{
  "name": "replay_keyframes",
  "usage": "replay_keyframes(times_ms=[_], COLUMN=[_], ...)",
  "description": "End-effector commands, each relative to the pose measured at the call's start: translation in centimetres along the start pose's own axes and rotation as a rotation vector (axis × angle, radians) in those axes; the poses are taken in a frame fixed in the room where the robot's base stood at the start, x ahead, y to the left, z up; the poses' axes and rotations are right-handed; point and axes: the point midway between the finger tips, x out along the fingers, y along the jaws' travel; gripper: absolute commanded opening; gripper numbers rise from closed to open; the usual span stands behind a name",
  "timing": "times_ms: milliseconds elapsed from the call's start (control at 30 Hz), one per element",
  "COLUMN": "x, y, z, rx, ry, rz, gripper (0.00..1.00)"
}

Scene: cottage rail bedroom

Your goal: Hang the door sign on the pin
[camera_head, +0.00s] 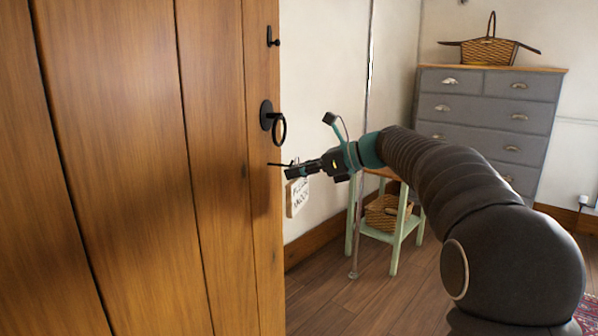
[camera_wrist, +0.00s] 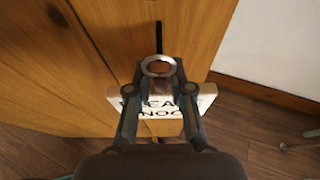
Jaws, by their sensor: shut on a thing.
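The door sign (camera_head: 297,197) is a pale board with dark lettering, hanging below my gripper beside the wooden door. In the wrist view the sign (camera_wrist: 160,112) lies below the fingers, partly covered by them. Its metal ring (camera_wrist: 158,66) is at the fingertips. My gripper (camera_head: 291,172) is shut on the sign, close to the door's right part; its fingertips also show in the wrist view (camera_wrist: 159,85). A thin black pin (camera_head: 277,164) reaches from the door toward the fingertips. The pin (camera_wrist: 158,37) lines up with the ring; I cannot tell whether it passes through.
The wooden door (camera_head: 130,170) has a black ring handle (camera_head: 277,125) above my gripper and a black hook (camera_head: 272,37) higher up. A green side table (camera_head: 398,235) with a basket (camera_head: 385,212) stands behind. A grey dresser (camera_head: 487,115) stands farther back.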

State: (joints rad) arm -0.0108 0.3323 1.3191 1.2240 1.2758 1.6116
Motion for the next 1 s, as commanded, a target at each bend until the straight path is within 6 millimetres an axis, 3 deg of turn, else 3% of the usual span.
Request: replay_keyframes(times_ms=[1000], x=[0.85], y=[-0.01], z=[0.31], rx=[0.0], ry=[0.0], rz=[0.0], gripper=[0.0])
